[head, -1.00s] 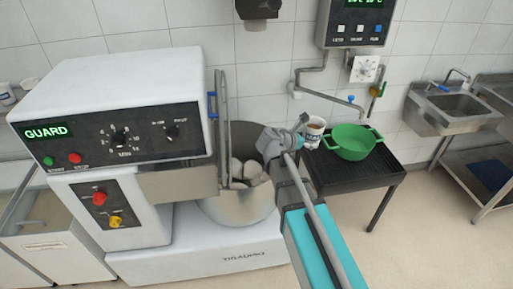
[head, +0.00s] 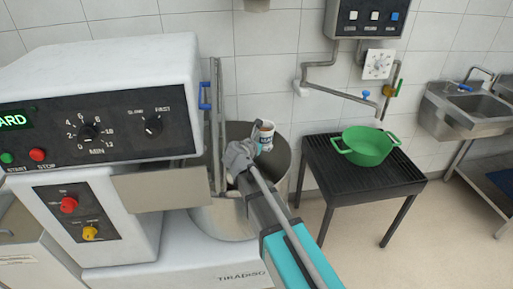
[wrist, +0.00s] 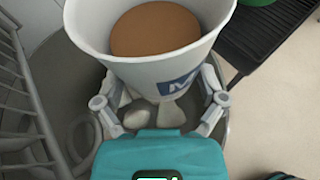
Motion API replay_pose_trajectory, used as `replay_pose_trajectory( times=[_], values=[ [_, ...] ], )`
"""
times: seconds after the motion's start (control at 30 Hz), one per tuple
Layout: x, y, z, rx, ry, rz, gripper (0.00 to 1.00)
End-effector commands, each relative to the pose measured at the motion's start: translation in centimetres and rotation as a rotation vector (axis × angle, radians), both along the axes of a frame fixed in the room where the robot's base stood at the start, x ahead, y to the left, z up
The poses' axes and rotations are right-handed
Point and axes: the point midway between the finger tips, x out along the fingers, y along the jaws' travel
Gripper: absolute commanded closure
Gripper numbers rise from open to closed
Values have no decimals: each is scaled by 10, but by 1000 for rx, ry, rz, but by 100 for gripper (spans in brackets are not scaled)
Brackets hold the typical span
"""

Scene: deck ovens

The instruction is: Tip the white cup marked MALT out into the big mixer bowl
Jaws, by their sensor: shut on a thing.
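The white cup (head: 266,137) is in my gripper (head: 246,150). In the wrist view the cup (wrist: 178,82) is upright and holds brown contents; part of a blue label with an M shows on its side. The two fingers of my gripper (wrist: 162,100) are shut around the cup. The big mixer bowl (head: 285,160) lies under the cup, which is over its inside in the wrist view. Pale lumps (wrist: 140,113) show in the bowl below the cup. My arm hides part of the bowl in the head view.
The mixer (head: 95,110) stands left of the bowl, with a wire guard (head: 217,130) at the bowl's left. A green pot (head: 368,147) is on a black slatted table (head: 400,175) to the right. A sink (head: 465,110) is farther right.

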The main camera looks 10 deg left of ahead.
Motion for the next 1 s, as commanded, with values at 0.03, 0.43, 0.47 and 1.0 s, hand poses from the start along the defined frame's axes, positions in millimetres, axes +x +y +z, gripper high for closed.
replay_pose_trajectory(
  times=[0.03,0.43,0.47,1.0],
  values=[
    [0,4,-5,-1,-1,10,57],
    [-1,14,-7,0,-2,32,57],
    [-1,14,-7,0,-2,32,57],
    [-4,18,-7,69,63,33,57]
  ],
)
